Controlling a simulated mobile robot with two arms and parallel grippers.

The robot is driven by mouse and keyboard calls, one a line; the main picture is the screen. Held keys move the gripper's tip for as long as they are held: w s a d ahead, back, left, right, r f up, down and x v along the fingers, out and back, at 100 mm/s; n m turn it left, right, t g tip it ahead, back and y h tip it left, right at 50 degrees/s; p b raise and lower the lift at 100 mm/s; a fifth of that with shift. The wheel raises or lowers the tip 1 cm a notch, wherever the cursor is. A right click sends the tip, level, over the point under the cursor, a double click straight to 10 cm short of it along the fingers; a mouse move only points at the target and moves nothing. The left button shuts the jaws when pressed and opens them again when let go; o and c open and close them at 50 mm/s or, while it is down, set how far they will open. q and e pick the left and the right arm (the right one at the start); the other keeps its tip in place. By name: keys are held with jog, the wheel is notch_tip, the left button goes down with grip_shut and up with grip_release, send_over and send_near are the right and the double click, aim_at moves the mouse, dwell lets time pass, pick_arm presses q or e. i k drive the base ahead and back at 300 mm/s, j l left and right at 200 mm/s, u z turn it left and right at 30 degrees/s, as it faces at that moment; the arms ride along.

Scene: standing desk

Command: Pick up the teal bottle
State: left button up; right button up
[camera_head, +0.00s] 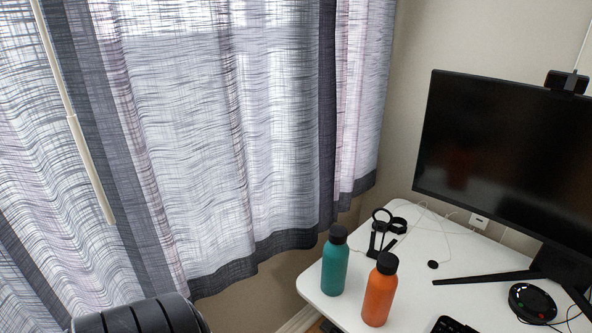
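The teal bottle (335,264) stands upright on the white desk (411,290), close to its left edge. It has a black cap and its body is in clear view. An orange bottle (380,294) with a black cap stands upright just right of it and nearer to me. Neither of my grippers shows in the head view. A dark ribbed shape at the bottom left edge may be part of my own arm.
Behind the bottles is a black stand (383,232) with a round top. A monitor (505,165) with a wide foot fills the right. Curtains (200,130) hang left.

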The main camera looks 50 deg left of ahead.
aim_at(335, 250)
jog(key=u, duration=1.35)
